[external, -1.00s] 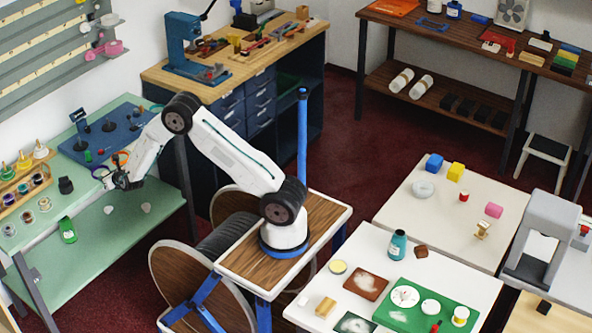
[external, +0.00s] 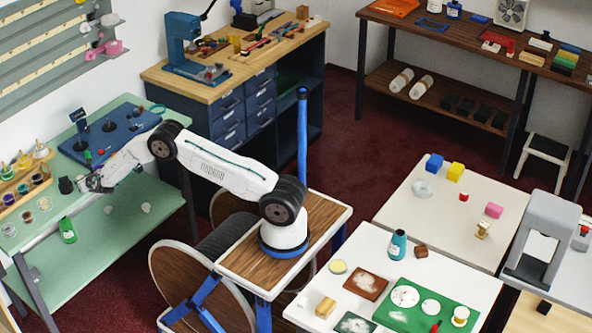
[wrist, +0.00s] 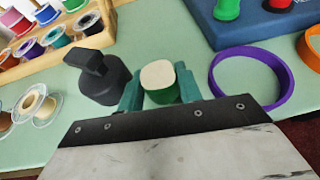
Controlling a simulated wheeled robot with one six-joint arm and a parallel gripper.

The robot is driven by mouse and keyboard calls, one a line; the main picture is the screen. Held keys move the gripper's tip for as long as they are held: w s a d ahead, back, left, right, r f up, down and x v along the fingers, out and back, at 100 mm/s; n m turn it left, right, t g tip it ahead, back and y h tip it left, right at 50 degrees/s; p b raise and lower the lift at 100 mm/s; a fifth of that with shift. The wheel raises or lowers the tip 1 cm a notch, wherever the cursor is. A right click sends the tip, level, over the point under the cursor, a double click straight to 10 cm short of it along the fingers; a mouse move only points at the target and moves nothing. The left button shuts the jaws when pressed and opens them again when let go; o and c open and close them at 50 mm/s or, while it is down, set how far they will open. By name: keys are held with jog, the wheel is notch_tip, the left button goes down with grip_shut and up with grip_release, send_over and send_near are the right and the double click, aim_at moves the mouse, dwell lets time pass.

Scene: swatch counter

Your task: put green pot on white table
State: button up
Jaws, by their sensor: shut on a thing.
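The green pot (wrist: 160,88) has a cream top and a green side. It sits between the two teal fingers of my gripper (wrist: 159,92) in the wrist view, and the fingers are shut on it. In the external view my gripper (external: 92,183) is over the front of the pale green table (external: 112,213) at the left, and I cannot make out the pot there. Two white-topped tables stand at the right: a nearer one (external: 462,274) and a farther one (external: 405,212).
A dark squat bottle (wrist: 103,78) stands just left of my gripper in the wrist view. A purple ring (wrist: 216,88) lies to the right. Spools in a wooden rack (wrist: 118,18) and a blue board (wrist: 262,22) are behind. The nearer white table carries a green mat (external: 390,318) and several objects.

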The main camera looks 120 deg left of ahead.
jog(key=shift+f, duration=0.2)
jog(key=o, duration=0.7)
